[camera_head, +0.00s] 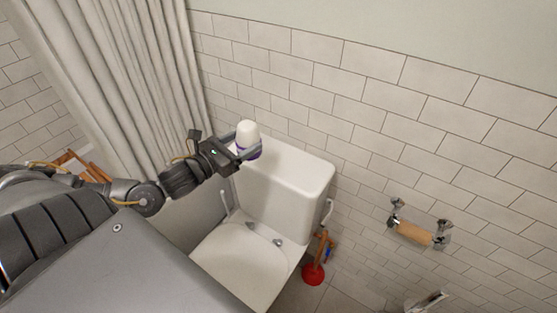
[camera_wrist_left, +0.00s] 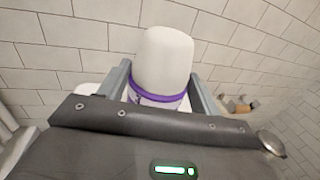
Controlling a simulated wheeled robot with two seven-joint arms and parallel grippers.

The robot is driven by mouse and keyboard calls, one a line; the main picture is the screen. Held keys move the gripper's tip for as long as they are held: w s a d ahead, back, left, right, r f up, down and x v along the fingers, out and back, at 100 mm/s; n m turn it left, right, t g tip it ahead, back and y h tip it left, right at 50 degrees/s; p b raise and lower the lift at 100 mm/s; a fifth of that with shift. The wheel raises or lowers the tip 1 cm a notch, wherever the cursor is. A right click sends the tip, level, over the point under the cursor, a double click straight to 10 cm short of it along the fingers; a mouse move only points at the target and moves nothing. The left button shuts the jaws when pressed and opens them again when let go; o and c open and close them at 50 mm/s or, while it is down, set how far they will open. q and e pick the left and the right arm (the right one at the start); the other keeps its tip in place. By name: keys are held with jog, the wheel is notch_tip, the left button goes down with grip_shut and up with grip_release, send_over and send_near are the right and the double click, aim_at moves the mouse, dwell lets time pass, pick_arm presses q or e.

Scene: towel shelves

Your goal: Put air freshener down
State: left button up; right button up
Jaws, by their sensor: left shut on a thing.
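The air freshener (camera_head: 247,133) is a white can with a rounded white cap and a purple band. My left gripper (camera_head: 248,151) is shut around it and holds it upright at the far left end of the toilet tank lid (camera_head: 300,170). In the left wrist view the air freshener (camera_wrist_left: 163,62) stands between the two fingers of the left gripper (camera_wrist_left: 160,88). Its lower part is hidden by the gripper, so I cannot tell whether it touches the lid. My right gripper is not in view.
The rest of the tank lid is clear. The toilet (camera_head: 245,262) is below it, and a red plunger (camera_head: 313,273) stands to its right. A paper roll holder (camera_head: 415,232) is on the tiled wall. A curtain (camera_head: 125,75) hangs at the left.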

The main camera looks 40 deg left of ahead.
pick_arm(q)
jog(key=shift+a+r, duration=0.25)
jog(key=shift+a, duration=0.4)
jog(key=shift+w+a, duration=0.15)
jog(key=shift+w, duration=0.05)
jog(key=w+a+f, duration=0.1)
jog(key=w+f, duration=0.2)
jog(key=w, duration=0.1)
jog(key=w+a+f, duration=0.1)
jog(key=w+f, duration=0.1)
jog(key=w, duration=0.2)
jog(key=w+a+f+p, duration=0.1)
jog(key=w+a+f, duration=0.1)
jog(key=w+f, duration=0.1)
jog(key=shift+w+a+f, duration=0.1)
jog(key=shift+w+f, duration=0.2)
jog(key=shift+w, duration=0.1)
jog(key=shift+w+a+f, duration=0.15)
jog(key=shift+w+f, duration=0.3)
jog(key=shift+f, duration=0.2)
notch_tip(320, 180, down, 2)
jog(key=shift+f+p, duration=0.1)
jog(key=shift+p, duration=0.4)
jog(key=shift+f, duration=0.45)
